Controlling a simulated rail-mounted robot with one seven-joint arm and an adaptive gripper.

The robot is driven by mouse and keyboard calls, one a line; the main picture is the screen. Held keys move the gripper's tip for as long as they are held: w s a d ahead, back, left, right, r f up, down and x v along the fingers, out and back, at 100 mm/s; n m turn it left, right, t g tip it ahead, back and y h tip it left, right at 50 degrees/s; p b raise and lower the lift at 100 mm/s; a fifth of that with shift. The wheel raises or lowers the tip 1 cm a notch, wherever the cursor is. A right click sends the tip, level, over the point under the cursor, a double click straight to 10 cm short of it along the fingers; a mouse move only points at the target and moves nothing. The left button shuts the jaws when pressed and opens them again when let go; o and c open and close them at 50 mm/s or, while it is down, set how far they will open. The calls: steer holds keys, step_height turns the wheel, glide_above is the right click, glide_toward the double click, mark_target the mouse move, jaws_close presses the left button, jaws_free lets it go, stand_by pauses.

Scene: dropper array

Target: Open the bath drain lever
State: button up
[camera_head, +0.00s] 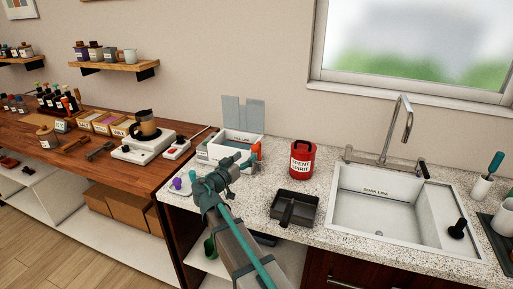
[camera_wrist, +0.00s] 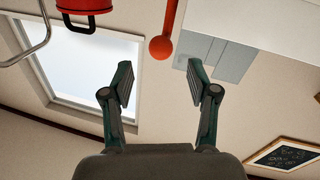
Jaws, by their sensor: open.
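The bath (camera_head: 228,139) is a white open box on the speckled counter, with grey panels standing behind it. An orange-red lever (camera_head: 256,149) stands at its right side. In the wrist view, a red rod with a round knob (camera_wrist: 162,46) hangs into the picture from the top edge, between and beyond the fingertips. My gripper (camera_head: 247,165) is in front of the bath, close to the lever. In the wrist view my gripper (camera_wrist: 158,82) is open with nothing between its fingers. Whether a finger touches the lever cannot be told. My arm hides part of the bath's front.
A red spent spirit can (camera_head: 301,162) stands right of the lever. A dark tray (camera_head: 294,207) lies in front of it. The sink (camera_head: 348,220) and faucet (camera_head: 397,130) are farther right. A hot plate with a pot (camera_head: 144,128) is at left.

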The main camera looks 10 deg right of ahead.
mark_target(256, 149)
steer(key=p+x, duration=0.2)
steer(key=x, duration=0.5)
steer(key=shift+w+d, duration=0.25)
steer(key=shift+w, duration=0.05)
jaws_close()
steer(key=shift+f, duration=0.1)
